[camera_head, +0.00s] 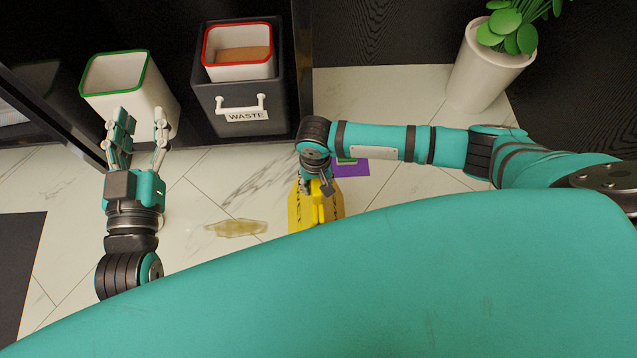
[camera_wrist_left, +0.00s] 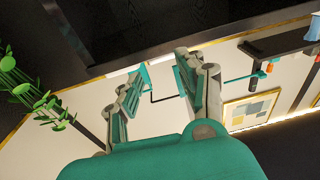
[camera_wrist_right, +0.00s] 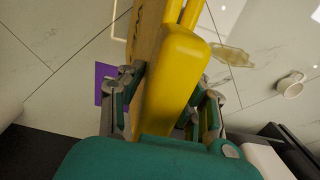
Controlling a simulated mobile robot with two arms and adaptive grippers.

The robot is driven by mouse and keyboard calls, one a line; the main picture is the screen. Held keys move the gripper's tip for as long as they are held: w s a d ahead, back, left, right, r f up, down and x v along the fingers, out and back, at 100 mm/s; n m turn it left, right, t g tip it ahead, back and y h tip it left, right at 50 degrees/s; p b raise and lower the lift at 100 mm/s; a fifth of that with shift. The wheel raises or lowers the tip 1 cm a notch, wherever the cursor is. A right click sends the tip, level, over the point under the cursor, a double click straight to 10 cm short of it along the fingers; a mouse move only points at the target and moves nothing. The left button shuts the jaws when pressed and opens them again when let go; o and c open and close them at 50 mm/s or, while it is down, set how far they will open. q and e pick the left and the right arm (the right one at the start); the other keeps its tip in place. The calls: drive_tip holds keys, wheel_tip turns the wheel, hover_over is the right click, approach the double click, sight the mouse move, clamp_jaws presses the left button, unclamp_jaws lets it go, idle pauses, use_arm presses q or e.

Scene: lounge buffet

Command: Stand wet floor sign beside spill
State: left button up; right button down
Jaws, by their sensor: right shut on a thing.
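The yellow wet floor sign (camera_head: 300,208) is below my right gripper (camera_head: 318,187) in the head view, just right of the spill. My right gripper is shut on the sign's top; the sign (camera_wrist_right: 172,80) fills the middle of the right wrist view. I cannot tell whether its feet touch the floor. The spill (camera_head: 237,228) is a flat yellowish puddle on the marble floor; it also shows in the right wrist view (camera_wrist_right: 232,55). My left gripper (camera_head: 138,128) is open and empty, raised in front of the white bin.
A white green-rimmed bin (camera_head: 115,75) and a dark WASTE drawer (camera_head: 240,110) with a red-rimmed bin (camera_head: 238,68) stand at the back. A purple card (camera_head: 352,168) lies near the sign. A cup (camera_wrist_right: 290,84) shows in the right wrist view. A potted plant (camera_head: 487,65) stands back right.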

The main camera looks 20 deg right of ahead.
drive_tip(key=shift+f+b, duration=0.5)
drive_tip(key=shift+b, duration=0.05)
use_arm(q)
wheel_tip(320, 180, up, 6)
drive_tip(key=s+d+t+h, duration=0.1)
drive_tip(key=t, duration=0.3)
drive_tip(key=shift+s+r+h, duration=0.15)
drive_tip(key=shift+s+h, duration=0.05)
drive_tip(key=shift+h, duration=0.1)
drive_tip(key=shift+d, duration=0.1)
use_arm(e)
drive_tip(key=c, duration=1.3)
unclamp_jaws()
drive_tip(key=shift+f, duration=0.15)
drive_tip(key=o, duration=0.4)
